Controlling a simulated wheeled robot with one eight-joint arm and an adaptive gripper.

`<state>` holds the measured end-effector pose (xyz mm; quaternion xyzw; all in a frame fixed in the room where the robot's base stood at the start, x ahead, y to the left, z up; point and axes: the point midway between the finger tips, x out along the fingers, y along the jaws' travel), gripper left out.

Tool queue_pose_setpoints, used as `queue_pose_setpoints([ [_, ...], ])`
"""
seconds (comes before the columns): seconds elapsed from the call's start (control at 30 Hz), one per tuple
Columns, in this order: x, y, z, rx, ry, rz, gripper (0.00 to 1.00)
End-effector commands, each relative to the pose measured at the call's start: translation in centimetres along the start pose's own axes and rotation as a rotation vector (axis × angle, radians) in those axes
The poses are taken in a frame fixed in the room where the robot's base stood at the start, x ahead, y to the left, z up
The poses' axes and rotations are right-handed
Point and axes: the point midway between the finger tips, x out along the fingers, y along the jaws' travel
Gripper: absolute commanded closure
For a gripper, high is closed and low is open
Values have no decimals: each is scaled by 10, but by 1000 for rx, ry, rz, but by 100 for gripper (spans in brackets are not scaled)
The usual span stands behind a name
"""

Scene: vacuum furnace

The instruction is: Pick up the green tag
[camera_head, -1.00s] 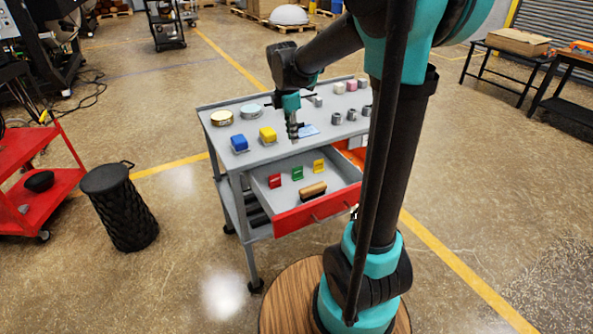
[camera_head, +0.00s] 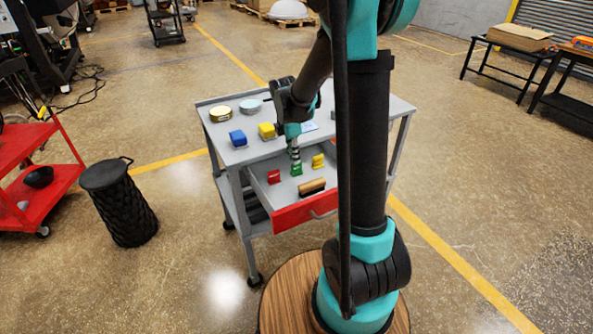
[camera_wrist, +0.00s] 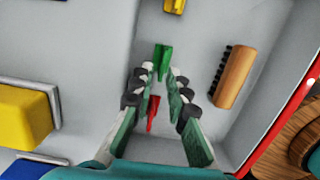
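The green tag (camera_head: 296,170) stands in the open drawer (camera_head: 265,190) of the grey cart, between a red tag (camera_head: 273,176) and a yellow tag (camera_head: 318,161). My gripper (camera_head: 295,163) points down into the drawer, right above the green tag and partly over it in the head view. In the wrist view my gripper (camera_wrist: 160,88) is open, its two fingers spread apart. The green tag (camera_wrist: 162,60) shows just beyond the fingertips, and the red tag (camera_wrist: 153,112) shows between the fingers. I see no tag clamped.
A wooden-backed brush (camera_wrist: 235,77) lies in the drawer close to the fingers. The drawer walls surround the tags. A blue block (camera_head: 238,139), a yellow block (camera_head: 267,131) and round tins (camera_head: 221,114) sit on the cart top.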

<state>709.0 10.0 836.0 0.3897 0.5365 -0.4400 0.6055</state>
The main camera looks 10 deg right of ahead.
Motion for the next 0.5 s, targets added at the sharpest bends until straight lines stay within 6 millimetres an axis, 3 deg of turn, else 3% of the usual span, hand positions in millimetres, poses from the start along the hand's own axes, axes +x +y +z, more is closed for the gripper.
queue_pose_setpoints([
  [0.3, 39, -2, 4, 0, 0, 0, 84],
  [0.5, 51, -3, 3, 0, 0, 0, 84],
])
